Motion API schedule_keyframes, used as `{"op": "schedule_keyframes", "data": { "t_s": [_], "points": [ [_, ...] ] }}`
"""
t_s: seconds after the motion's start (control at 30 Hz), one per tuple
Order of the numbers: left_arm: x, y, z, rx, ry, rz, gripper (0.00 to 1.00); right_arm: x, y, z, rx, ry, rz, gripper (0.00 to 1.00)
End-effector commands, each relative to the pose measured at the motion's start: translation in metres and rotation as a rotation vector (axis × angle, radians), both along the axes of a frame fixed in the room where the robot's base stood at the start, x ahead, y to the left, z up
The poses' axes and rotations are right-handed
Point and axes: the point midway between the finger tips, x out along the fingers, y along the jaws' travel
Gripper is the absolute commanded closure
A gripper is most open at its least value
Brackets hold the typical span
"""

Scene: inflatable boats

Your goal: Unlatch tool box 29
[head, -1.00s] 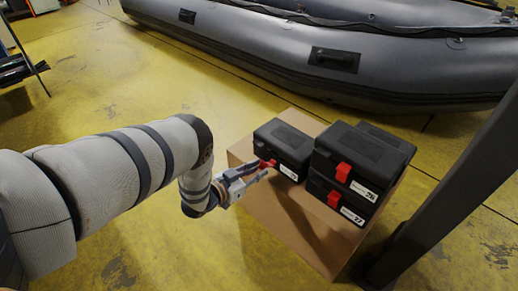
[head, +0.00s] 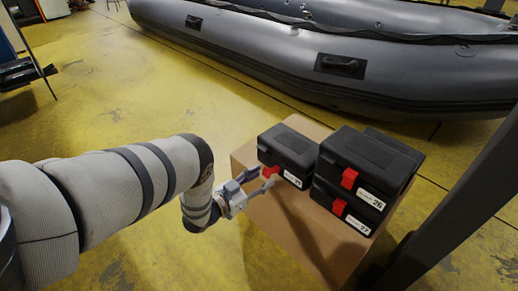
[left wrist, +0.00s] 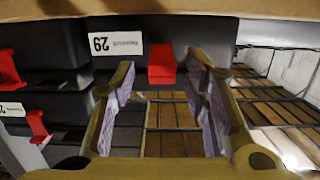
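Tool box 29 is a small black case (head: 288,150) on a cardboard box, left of the stacked cases. Its red latch (head: 271,172) is on the front face, beside a white label partly hidden in the head view. In the left wrist view the label (left wrist: 115,44) reads 29 upside down, with the red latch (left wrist: 162,66) to its right. My left gripper (head: 263,177) is just in front of the latch. In the left wrist view its fingers (left wrist: 162,75) are apart and empty, on either side of the latch. I cannot tell whether the latch is released. My right gripper is not seen.
Cases labelled 26 (head: 364,160) and 27 (head: 341,207) are stacked close at the right, with another case behind. The cardboard box (head: 290,230) supports them. A dark post (head: 440,200) stands at the right. A grey inflatable boat (head: 340,65) lies behind.

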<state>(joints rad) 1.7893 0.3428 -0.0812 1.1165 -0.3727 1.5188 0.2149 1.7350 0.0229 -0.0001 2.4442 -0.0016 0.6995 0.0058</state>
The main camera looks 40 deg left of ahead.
Motion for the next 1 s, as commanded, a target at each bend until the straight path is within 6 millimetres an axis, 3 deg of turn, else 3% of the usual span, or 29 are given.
{"op": "schedule_keyframes", "data": {
  "t_s": [0.27, 0.37, 0.7, 0.83, 1.0],
  "points": [
    [-0.003, 0.001, 0.000, 0.001, 0.002, 0.002, 0.57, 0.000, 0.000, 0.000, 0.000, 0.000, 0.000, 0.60],
    [-0.018, 0.003, 0.001, 0.001, 0.004, 0.004, 0.57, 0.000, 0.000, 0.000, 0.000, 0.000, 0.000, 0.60],
    [-0.102, 0.009, 0.011, 0.001, 0.004, 0.003, 0.57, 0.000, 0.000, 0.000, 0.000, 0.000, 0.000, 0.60],
    [-0.116, 0.010, 0.014, 0.000, 0.001, 0.001, 0.57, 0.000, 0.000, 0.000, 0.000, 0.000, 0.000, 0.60],
    [-0.119, 0.010, 0.014, 0.000, 0.000, 0.001, 0.57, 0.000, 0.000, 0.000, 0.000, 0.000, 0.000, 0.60]
  ]
}}
